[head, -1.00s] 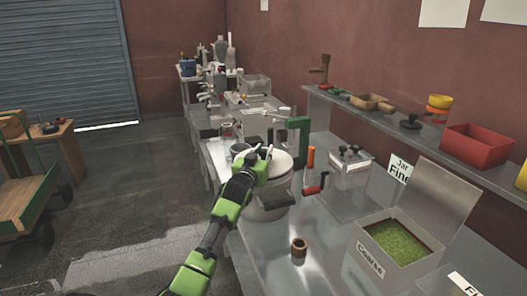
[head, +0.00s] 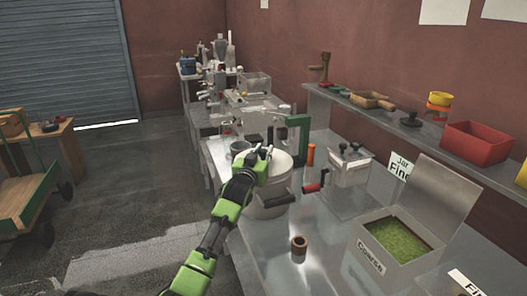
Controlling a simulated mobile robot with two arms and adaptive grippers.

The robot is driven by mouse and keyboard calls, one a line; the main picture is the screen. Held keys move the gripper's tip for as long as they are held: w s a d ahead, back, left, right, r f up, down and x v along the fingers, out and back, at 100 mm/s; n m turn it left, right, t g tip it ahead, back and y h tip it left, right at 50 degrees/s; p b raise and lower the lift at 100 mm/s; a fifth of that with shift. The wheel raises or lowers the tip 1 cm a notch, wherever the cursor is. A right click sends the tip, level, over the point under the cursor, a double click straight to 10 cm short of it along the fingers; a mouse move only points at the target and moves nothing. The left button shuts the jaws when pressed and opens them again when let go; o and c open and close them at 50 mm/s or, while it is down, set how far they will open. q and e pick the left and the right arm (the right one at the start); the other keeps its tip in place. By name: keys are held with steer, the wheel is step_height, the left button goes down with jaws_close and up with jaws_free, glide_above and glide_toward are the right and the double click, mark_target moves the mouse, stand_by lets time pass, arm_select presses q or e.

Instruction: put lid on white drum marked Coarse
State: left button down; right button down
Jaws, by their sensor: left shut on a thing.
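My left gripper (head: 259,158) reaches in from the lower left and is shut on the white round lid (head: 279,167). The lid is over the top of the white drum (head: 268,208), which stands on the metal bench. My gripper and forearm hide part of the lid and the drum. I cannot tell whether the lid sits fully down on the rim. No marking on the drum is readable. My right gripper is not in view.
A small brown ring (head: 299,245) and an open box labelled Coarse (head: 395,240) with green powder are on the bench. A shelf (head: 440,143) runs along the wall.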

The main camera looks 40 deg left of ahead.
arm_select(q)
steer(key=c, duration=1.7)
jaws_free()
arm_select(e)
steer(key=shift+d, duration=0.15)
arm_select(q)
steer(key=shift+s+d+f, duration=0.1)
steer(key=shift+s+d, duration=0.2)
steer(key=shift+s, duration=0.15)
steer(key=v, duration=1.1)
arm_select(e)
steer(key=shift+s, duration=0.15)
